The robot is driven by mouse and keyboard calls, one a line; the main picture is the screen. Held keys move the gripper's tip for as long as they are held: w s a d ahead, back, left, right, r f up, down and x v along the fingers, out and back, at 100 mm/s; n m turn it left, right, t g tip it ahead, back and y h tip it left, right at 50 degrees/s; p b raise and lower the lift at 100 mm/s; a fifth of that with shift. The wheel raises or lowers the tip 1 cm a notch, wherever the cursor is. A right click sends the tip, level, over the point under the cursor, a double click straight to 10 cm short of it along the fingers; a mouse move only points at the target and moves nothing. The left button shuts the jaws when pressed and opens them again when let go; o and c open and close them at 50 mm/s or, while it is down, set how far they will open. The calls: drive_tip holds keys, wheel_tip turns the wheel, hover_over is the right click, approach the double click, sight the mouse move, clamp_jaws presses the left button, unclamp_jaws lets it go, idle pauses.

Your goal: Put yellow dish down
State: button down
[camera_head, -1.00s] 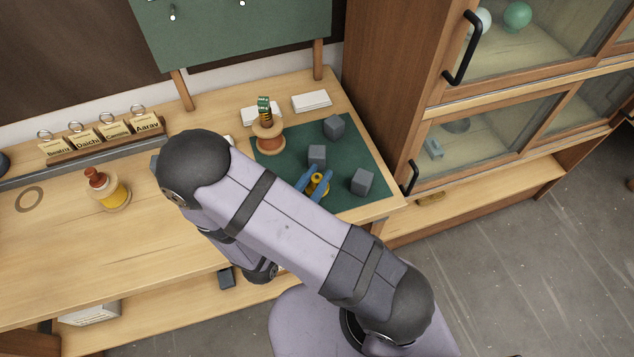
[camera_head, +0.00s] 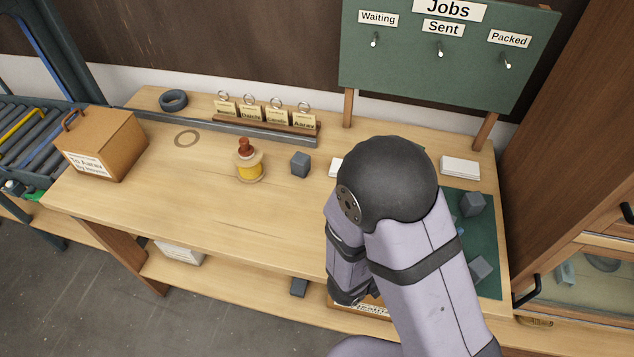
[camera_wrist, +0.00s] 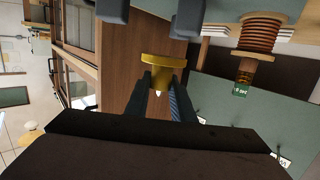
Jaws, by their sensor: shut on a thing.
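The yellow dish (camera_wrist: 163,62) is a small brass-yellow piece in the middle of the wrist view. My gripper (camera_wrist: 162,82) is shut on it, with a finger on each side. The dish is hidden behind my arm in the head view, where only a small blue bit of my gripper (camera_head: 460,232) shows. The green mat (camera_head: 488,230) shows at the right of the head view, partly covered by my arm. I cannot tell whether the dish touches the mat.
Grey cubes (camera_head: 471,203) (camera_head: 480,270) sit on the mat; another (camera_head: 300,163) stands on the bench. The bench's left part is mostly clear.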

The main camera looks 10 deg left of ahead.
drive_tip(key=shift+r, duration=2.25)
drive_tip(key=w+a+f+n+t+y+b, duration=0.2)
drive_tip(key=w+a+b, duration=0.15)
drive_tip(key=a, duration=0.75)
drive_tip(key=w+a+f+n+t+y+b, duration=0.1)
drive_tip(key=w+a+f+n+y+b, duration=0.2)
drive_tip(key=a, duration=0.8)
drive_tip(key=w+a+f+n+t+y+b, duration=0.1)
drive_tip(key=w+a+f+t+y+b, duration=0.3)
drive_tip(key=a, duration=0.7)
drive_tip(key=s+a+r+n+g+y+b, duration=0.1)
drive_tip(key=s+a+r+n+y+b, duration=0.15)
drive_tip(key=a, duration=0.75)
drive_tip(key=s+a+r+n+g+y+b, duration=0.1)
drive_tip(key=s+a+r+n+y+b, duration=0.2)
drive_tip(key=a, duration=0.7)
drive_tip(key=s+a+r+n+g+y+b, duration=0.1)
drive_tip(key=a+r+n+y, duration=0.2)
drive_tip(key=a, duration=0.7)
drive_tip(key=shift+m, duration=0.55)
drive_tip(key=shift+f+b, duration=0.3)
drive_tip(key=shift+f, duration=6.85)
drive_tip(key=shift+f, duration=0.1)
